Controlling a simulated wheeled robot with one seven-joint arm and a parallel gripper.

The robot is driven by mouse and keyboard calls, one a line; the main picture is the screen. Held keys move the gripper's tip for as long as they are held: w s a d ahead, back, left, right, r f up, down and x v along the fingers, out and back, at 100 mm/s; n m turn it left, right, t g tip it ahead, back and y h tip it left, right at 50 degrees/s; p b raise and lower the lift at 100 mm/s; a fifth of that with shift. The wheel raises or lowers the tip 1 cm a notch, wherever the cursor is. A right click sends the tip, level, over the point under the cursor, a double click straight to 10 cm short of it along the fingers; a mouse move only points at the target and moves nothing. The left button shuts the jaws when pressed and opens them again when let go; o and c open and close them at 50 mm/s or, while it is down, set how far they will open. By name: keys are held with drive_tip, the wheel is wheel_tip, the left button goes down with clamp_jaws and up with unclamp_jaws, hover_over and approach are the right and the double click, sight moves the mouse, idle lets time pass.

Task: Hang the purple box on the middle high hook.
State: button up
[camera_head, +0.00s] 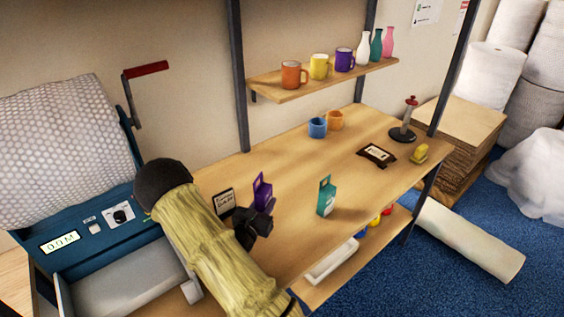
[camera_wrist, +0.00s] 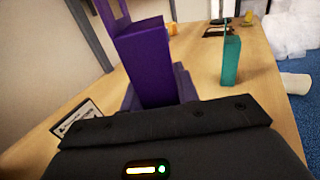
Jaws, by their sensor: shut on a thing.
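The purple box (camera_head: 261,191) is upright, with its hang tab pointing up. My gripper (camera_head: 262,212) is shut on its lower part, above the wooden table. In the wrist view the purple box (camera_wrist: 147,62) stands up from between the dark fingers of my gripper (camera_wrist: 160,92); its lowest part is hidden. I cannot tell whether the box touches the table. I cannot make out the middle high hook in either view.
A teal box (camera_head: 326,196) stands to the right on the table (camera_head: 290,160). A small framed sign (camera_head: 224,202) is close by on the left. A shelf (camera_head: 330,79) with mugs and vases hangs behind. Blue and orange mugs (camera_head: 317,127) stand further back.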

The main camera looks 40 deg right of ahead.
drive_tip(key=s+a+f+n+t+y+p, duration=0.1)
drive_tip(key=a+n+t+y+p, duration=0.3)
drive_tip(key=a, duration=0.5)
drive_tip(key=s+a+f+n+t+y+p, duration=0.2)
drive_tip(key=a+n+t+y+p, duration=0.2)
drive_tip(key=a+n+y+p, duration=0.3)
drive_tip(key=a+y, duration=0.2)
drive_tip(key=y, duration=0.2)
drive_tip(key=shift+s+a+f+p, duration=0.25)
drive_tip(key=shift+a+f+p, duration=0.1)
drive_tip(key=shift+a+p, duration=0.05)
